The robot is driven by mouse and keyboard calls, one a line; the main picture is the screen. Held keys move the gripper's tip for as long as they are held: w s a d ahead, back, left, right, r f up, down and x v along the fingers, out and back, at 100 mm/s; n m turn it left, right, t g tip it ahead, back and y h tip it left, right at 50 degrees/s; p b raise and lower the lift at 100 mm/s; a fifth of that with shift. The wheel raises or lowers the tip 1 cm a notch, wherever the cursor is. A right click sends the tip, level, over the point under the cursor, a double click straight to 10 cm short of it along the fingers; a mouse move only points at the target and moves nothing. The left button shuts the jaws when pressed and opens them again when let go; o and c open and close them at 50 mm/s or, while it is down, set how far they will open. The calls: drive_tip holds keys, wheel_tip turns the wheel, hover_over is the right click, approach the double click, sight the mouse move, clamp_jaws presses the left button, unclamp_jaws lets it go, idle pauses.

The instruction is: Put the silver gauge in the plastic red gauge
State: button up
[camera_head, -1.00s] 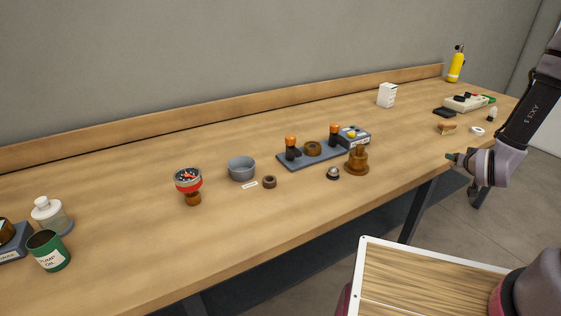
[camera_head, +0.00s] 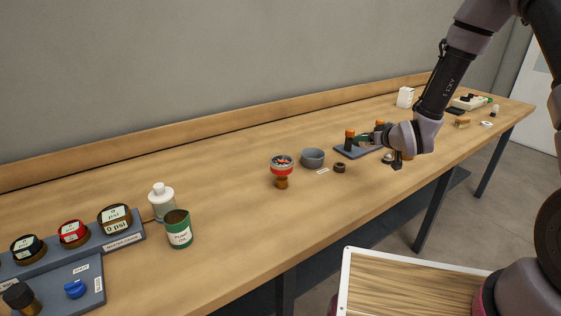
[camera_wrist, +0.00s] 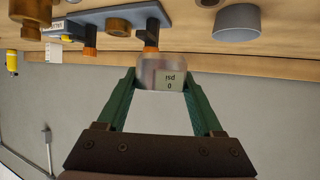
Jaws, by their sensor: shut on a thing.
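My gripper (camera_head: 363,141) is shut on the silver gauge (camera_wrist: 148,76). In the head view the held gauge is hard to make out. A round gauge with a red ring (camera_head: 281,168) stands upright on a brown stem, left of my gripper. A separate small red gauge (camera_head: 72,234) sits in the dark rack at the far left. I cannot tell which one is the plastic red gauge.
A grey bowl (camera_head: 312,158) and a small brown ring (camera_head: 339,167) lie between the red-ringed gauge and my gripper. A grey plate (camera_head: 345,152) with orange-topped posts is by the gripper. A green pump oil can (camera_head: 178,230) and white bottle (camera_head: 161,201) stand left; bench between is clear.

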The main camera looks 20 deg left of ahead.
drive_tip(key=s+a+r+n+g+y, duration=0.1)
drive_tip(key=s+a+r+n+y, duration=0.15)
drive_tip(key=a, duration=0.55)
drive_tip(key=s+a+r+n+g+y, duration=0.1)
drive_tip(key=s+a+r+n+g, duration=0.2)
drive_tip(key=a, duration=0.5)
wheel_tip(320, 180, up, 3)
drive_tip(key=n+g+y, duration=0.2)
hover_over(282, 159)
drive_tip(key=shift+m, duration=0.25)
wheel_tip(282, 159, down, 10)
drive_tip(key=shift+s+r, duration=0.1)
drive_tip(key=shift+s, duration=0.05)
drive_tip(key=o, duration=1.5)
